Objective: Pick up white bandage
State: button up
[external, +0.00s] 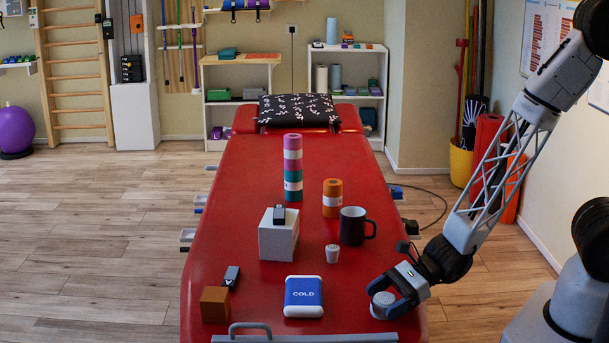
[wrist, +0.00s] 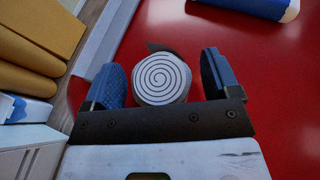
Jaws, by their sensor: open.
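The white bandage (wrist: 161,79) is a roll with a spiral end, seen between my two blue fingers in the wrist view. It also shows in the external view (external: 383,300), on the red table near its front right edge. My gripper (external: 389,299) is open around the roll, with one finger on each side. In the wrist view my gripper (wrist: 163,78) shows a clear gap to the right finger, and the left finger is close to the roll. The lower part of the roll is hidden by my gripper's dark crossbar.
A blue and white cold pack (external: 303,296) lies left of my gripper on the red table (external: 255,250). A small white roll (external: 332,253), a black mug (external: 353,227), a white box (external: 278,238) and a brown block (external: 214,304) stand around. The table's right edge is close.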

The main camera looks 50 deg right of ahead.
aim_at(385, 297)
jog(key=c, duration=1)
jog(key=shift+r, duration=0.75)
notch_tip(385, 297, up, 2)
jog(key=shift+r, duration=0.15)
jog(key=s+d, duration=0.3)
jog(key=s, duration=0.1)
jog(key=s+d, duration=0.3)
jog(key=s, duration=0.1)
jog(key=s+d+r, duration=0.1)
jog(key=s+d, duration=0.3)
jog(key=shift+s+r, duration=0.1)
jog(key=shift+s, duration=0.2)
